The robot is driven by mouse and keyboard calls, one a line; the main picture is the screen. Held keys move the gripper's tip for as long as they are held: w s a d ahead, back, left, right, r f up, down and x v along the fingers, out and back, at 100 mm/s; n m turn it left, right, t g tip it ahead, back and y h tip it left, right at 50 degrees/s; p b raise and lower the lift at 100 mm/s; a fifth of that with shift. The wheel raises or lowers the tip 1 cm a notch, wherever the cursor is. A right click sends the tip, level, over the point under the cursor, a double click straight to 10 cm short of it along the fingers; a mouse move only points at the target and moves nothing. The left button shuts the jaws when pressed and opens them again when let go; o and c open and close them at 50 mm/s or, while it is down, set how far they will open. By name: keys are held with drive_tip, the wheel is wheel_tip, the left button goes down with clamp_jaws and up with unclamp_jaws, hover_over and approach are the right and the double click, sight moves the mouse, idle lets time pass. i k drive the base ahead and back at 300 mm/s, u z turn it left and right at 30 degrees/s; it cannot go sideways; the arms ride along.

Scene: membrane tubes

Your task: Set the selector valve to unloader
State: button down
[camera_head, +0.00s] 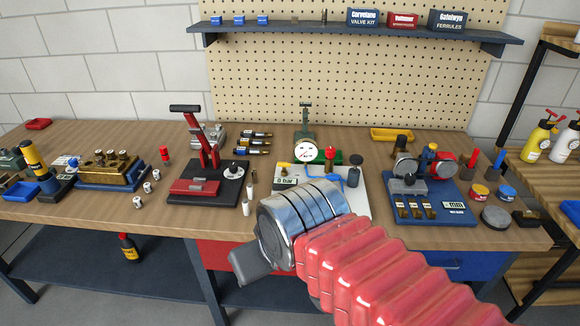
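A white board (357,207) stands mid-bench, partly hidden behind my arm. It carries a round white gauge (306,153), a "6 bar" label (286,180), a yellow lever (284,165), a red-topped part (330,153), blue tubing (334,170) and a dark round-topped part (355,170). I cannot tell which part is the selector valve, and no "unloader" mark is readable. My gripper (248,264) shows as a dark grey block in front of the bench's front edge, nearer the camera than the board. Its fingertips cannot be made out, and nothing is seen held.
A black-based press with a red lever (208,140) stands left of the board, with small white cylinders (248,200) between. A blue fixture (435,208) stands to the right. A shelf (350,30) hangs above.

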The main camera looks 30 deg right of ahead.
sight(284, 165)
drive_tip(key=i, duration=1)
